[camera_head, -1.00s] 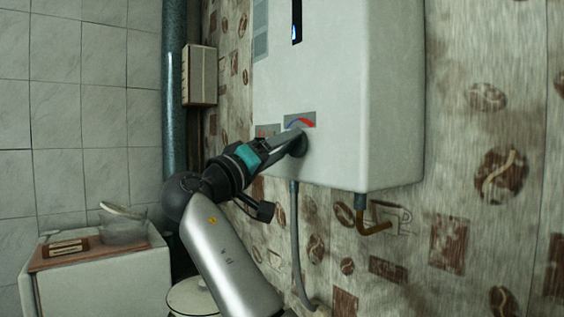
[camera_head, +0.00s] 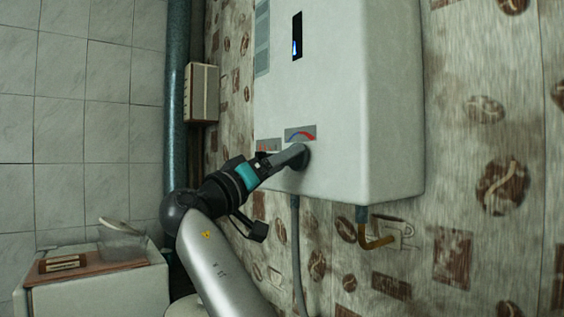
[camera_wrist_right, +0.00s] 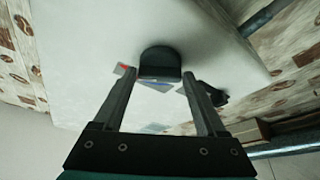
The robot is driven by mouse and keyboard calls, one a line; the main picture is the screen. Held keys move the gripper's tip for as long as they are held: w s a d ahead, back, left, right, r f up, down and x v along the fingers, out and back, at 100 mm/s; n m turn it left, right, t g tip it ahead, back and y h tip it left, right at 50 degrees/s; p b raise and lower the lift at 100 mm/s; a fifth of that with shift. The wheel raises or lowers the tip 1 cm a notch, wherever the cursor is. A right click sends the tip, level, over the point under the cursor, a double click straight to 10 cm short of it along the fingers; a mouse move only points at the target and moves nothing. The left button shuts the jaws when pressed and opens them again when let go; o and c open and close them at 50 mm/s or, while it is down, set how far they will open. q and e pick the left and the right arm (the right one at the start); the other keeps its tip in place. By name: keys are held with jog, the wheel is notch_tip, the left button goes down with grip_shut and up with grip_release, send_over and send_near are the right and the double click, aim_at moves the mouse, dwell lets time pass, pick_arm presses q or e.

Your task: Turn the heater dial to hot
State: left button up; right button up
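The white heater (camera_head: 335,80) hangs on the wall, with a blue-to-red arc label (camera_head: 300,134) above a dark round dial (camera_head: 302,157). My right gripper (camera_head: 293,158) is at the dial in the head view, and its fingers partly cover it. In the right wrist view, the dial (camera_wrist_right: 160,62) stands between the fingertips of my right gripper (camera_wrist_right: 160,76), which are apart on either side of it. A narrow gap shows on the left; I cannot tell whether the right finger touches. The dial's pointer direction is not readable. My left gripper is out of view.
A second dark knob (camera_wrist_right: 215,95) sits beside the right finger in the wrist view. A grey hose (camera_head: 296,240) and a brass pipe (camera_head: 375,241) come out below the heater. A white cabinet (camera_head: 100,292) stands at the lower left.

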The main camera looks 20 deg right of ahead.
jog(key=o, duration=0.4)
jog(key=shift+c, duration=0.2)
jog(key=b+v, duration=0.2)
jog(key=v, duration=1.3)
